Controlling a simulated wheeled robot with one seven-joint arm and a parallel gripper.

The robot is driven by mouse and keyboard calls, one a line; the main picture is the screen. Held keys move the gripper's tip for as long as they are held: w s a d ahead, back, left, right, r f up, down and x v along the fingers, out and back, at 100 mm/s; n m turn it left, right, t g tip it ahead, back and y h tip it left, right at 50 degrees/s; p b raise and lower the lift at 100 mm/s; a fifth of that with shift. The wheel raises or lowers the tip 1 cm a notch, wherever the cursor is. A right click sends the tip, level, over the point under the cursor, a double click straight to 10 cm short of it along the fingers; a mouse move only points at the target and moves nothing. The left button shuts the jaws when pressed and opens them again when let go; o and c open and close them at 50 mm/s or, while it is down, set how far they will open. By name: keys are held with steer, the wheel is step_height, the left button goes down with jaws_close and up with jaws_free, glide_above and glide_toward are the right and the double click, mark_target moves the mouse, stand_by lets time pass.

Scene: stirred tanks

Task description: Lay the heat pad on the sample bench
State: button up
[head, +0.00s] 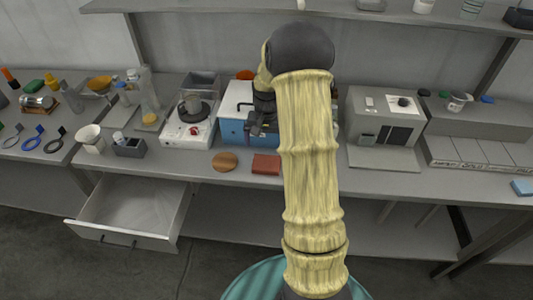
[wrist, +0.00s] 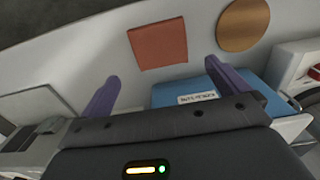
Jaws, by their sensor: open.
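A flat brick-red square pad (head: 266,164) lies near the front edge of the grey bench (head: 330,180); it also shows in the wrist view (wrist: 158,44). A round tan disc (head: 224,161) lies to its left; in the wrist view the disc (wrist: 243,24) is at upper right. No label shows which of the two is the heat pad. My gripper (head: 258,128) is above the bench, behind the square pad, before a blue-and-white box (head: 233,112). In the wrist view my gripper (wrist: 161,72) has its purple fingers wide apart, with nothing held between them.
A white hotplate (head: 188,135) with a pot stands left of the box. A grey station (head: 388,130) and a row of labelled bins (head: 480,155) stand right. An open drawer (head: 130,215) juts out at front left. A shelf (head: 400,14) runs above. Another bench section is at far left.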

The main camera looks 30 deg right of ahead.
steer(key=shift+r, duration=1.65)
steer(key=s+a+r+n+t, duration=0.2)
steer(key=s+a+n, duration=0.4)
steer(key=s+a, duration=0.9)
steer(key=s+r, duration=0.1)
steer(key=s, duration=0.3)
steer(key=shift+a+r+n+t, duration=0.3)
steer(key=shift+r+n, duration=0.05)
steer(key=shift+n, duration=0.05)
